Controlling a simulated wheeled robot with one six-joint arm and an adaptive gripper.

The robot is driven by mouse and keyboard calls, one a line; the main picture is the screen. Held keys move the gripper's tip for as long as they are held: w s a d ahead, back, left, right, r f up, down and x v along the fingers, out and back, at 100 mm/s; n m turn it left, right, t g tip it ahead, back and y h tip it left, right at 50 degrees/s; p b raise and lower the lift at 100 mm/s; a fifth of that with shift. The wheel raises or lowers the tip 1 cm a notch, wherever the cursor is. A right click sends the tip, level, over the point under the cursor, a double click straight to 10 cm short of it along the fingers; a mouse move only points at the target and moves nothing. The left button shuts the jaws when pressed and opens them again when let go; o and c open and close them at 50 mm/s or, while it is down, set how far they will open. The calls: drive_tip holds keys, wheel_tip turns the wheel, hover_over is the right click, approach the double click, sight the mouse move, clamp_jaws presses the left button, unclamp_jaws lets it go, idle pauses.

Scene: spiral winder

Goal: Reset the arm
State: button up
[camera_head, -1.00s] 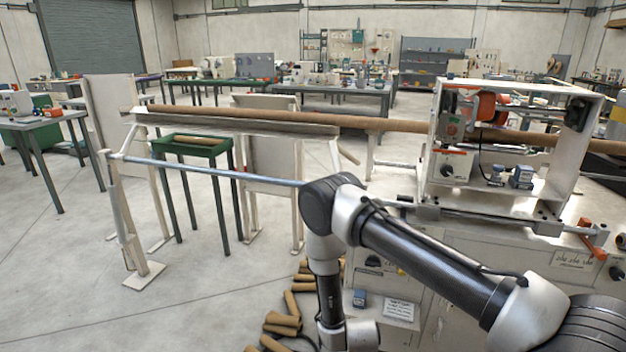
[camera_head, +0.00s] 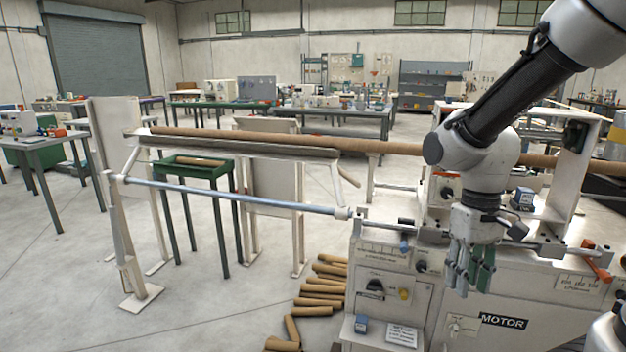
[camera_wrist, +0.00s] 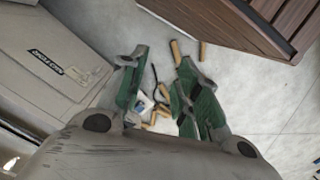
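My gripper (camera_head: 470,268) hangs fingers-down in front of the spiral winder (camera_head: 480,310) in the head view, with my arm bent above it. In the wrist view my gripper (camera_wrist: 158,95) has its two green fingers spread apart with nothing between them. Through the gap I see the floor and several cardboard tube pieces beyond. The gripper hides part of the winder's front panel and its upper mechanism.
A long cardboard tube (camera_head: 390,147) runs across the winder and its trough. A blue-grey rod (camera_head: 240,200) spans from a stand to the winder. Several cut tubes (camera_head: 318,290) lie on the floor. A green table (camera_head: 200,168) stands behind. The left foreground floor is clear.

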drive_tip(key=s+d+r+m+t, duration=0.1)
drive_tip(key=s+d+r+t, duration=0.2)
drive_tip(key=r, duration=0.3)
drive_tip(key=s+d+r+m+t, duration=0.1)
drive_tip(key=s+d+r+t, duration=0.2)
drive_tip(key=r, duration=0.3)
drive_tip(key=shift+s+d, duration=0.25)
drive_tip(key=shift+d, duration=0.5)
drive_tip(key=shift+r, duration=0.1)
